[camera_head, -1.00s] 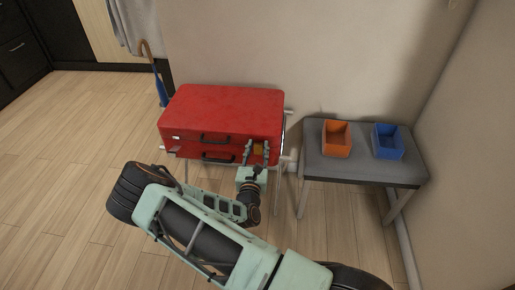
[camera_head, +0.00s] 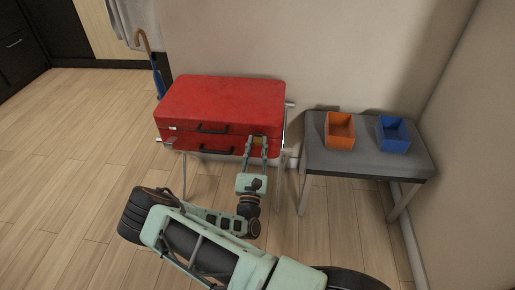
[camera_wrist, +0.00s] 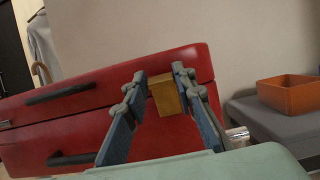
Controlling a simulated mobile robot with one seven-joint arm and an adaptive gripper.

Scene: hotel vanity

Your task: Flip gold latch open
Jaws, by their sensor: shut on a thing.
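A red suitcase (camera_head: 222,100) lies flat on a metal-legged rack, with two dark handles on its front side. The gold latch (camera_wrist: 167,94) is a small block at the right part of the suitcase front, by the seam. My gripper (camera_head: 257,140) has its fingertips at the latch. In the wrist view, my gripper (camera_wrist: 160,82) has one finger on each side of the gold latch and is shut on it. The fingers partly hide the latch in the head view.
A grey bench (camera_head: 350,163) stands to the right, with an orange box (camera_head: 340,140) and a blue box (camera_head: 393,142) on it. A cane (camera_head: 154,68) leans behind the suitcase on the left. The wood floor at left is clear.

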